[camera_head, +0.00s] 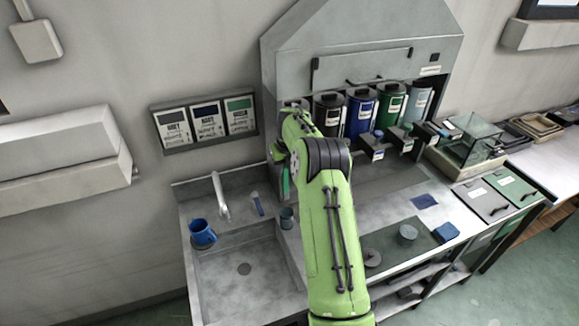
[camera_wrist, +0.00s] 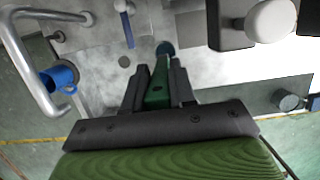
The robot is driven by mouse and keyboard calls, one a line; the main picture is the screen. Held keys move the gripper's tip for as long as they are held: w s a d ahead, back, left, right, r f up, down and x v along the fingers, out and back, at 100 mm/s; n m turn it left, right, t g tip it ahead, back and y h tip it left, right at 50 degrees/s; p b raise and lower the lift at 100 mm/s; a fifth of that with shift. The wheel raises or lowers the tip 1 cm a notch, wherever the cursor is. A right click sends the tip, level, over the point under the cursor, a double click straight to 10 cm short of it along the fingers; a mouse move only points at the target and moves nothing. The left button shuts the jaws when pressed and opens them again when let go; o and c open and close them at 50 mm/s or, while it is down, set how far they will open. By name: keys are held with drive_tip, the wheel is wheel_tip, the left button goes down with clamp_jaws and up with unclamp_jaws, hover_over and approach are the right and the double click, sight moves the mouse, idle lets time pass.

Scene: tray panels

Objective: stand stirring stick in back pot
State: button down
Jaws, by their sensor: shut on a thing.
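My gripper (camera_wrist: 158,80) is shut on a green stick-like piece (camera_wrist: 157,94), probably the stirring stick; its lower end is hard to make out. In the head view the green piece (camera_head: 284,182) hangs about upright above the counter's back, behind my arm. A small grey-blue pot (camera_head: 287,218) stands by the sink's right edge, below and in front of it. In the wrist view a round dark blue top (camera_wrist: 166,48) shows just beyond the fingertips. A grey pot (camera_head: 407,236) stands on the dark mat. I cannot tell which is the back pot.
A blue mug (camera_head: 202,233) stands at the sink's left, near the tap (camera_head: 220,197). Several canisters (camera_head: 361,112) line the hood. A glass box (camera_head: 473,140) stands at right. The counter's middle is fairly clear.

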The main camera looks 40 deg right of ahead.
sight(286, 192)
wheel_tip(286, 192, down, 4)
drive_tip(key=shift+f+b, duration=0.1)
drive_tip(key=shift+b, duration=0.25)
drive_tip(key=shift+s+d+f+b, duration=0.15)
drive_tip(key=shift+f+b, duration=0.15)
drive_tip(key=shift+f, duration=0.45)
wheel_tip(286, 192, down, 6)
drive_tip(key=b, duration=0.5)
drive_tip(key=c, duration=0.8)
unclamp_jaws()
drive_tip(key=shift+c, duration=0.2)
drive_tip(key=v, duration=1.5)
drive_tip(key=shift+r+b, duration=0.35)
